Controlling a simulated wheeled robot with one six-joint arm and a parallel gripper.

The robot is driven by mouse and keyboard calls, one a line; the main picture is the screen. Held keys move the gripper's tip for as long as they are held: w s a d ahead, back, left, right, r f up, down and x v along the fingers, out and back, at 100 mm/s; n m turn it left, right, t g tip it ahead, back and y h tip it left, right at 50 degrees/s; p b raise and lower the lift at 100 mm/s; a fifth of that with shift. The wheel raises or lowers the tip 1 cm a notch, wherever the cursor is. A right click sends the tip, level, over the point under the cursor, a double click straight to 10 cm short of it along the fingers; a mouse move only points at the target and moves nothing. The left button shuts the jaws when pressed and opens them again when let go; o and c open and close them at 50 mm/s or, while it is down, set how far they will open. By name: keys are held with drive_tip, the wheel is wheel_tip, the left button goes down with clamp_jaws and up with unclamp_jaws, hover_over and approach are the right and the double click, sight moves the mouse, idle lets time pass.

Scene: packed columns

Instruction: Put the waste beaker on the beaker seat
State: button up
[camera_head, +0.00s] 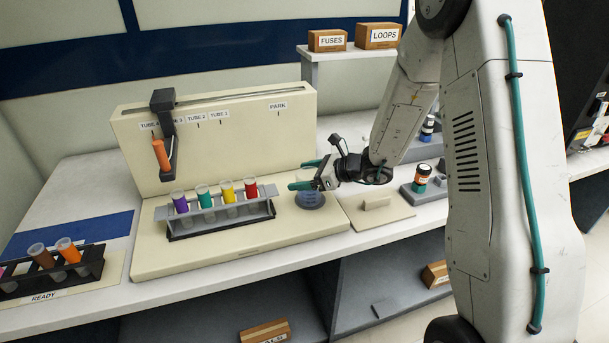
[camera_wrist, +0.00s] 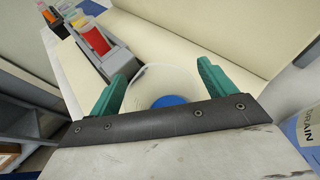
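A clear beaker (camera_wrist: 152,77) shows between my fingertips in the wrist view, with a round blue patch (camera_wrist: 170,101) low in its middle. I cannot tell whether that blue is liquid in it or a surface under it. In the head view my gripper (camera_head: 306,175) has its teal fingers spread just above a round blue spot (camera_head: 311,200) on the right part of the cream station base. The two fingers (camera_wrist: 163,80) flank the beaker's rim closely; whether they press on it is unclear. The beaker seat is not clearly distinguishable from the beaker.
The cream back panel (camera_head: 230,130) rises behind. A beige plate with a raised block (camera_head: 376,204) lies to the right, then an orange-labelled bottle (camera_head: 422,178).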

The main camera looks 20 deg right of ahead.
drive_tip(key=shift+d+r, duration=0.2)
drive_tip(key=shift+r, duration=0.05)
drive_tip(key=v, duration=1.2)
drive_tip(key=s+a+r+n+g+h, duration=0.1)
drive_tip(key=s+a+r+n+g, duration=0.3)
drive_tip(key=s+a+r+n, duration=0.25)
drive_tip(key=s+a+r+n+g+h, duration=0.1)
drive_tip(key=s+a+r+n+g, duration=0.3)
drive_tip(key=s+n, duration=0.5)
drive_tip(key=s+d+r+n+h, duration=0.2)
drive_tip(key=s+n+h, duration=0.2)
drive_tip(key=s, duration=0.4)
drive_tip(key=s+d+r+n+t+h, duration=0.1)
drive_tip(key=s+d+r+n+h, duration=0.1)
drive_tip(key=s+n, duration=0.4)
drive_tip(key=s+d+h, duration=0.1)
drive_tip(key=s+h, duration=0.1)
drive_tip(key=shift+d+h, duration=0.25)
drive_tip(key=shift+h, duration=0.15)
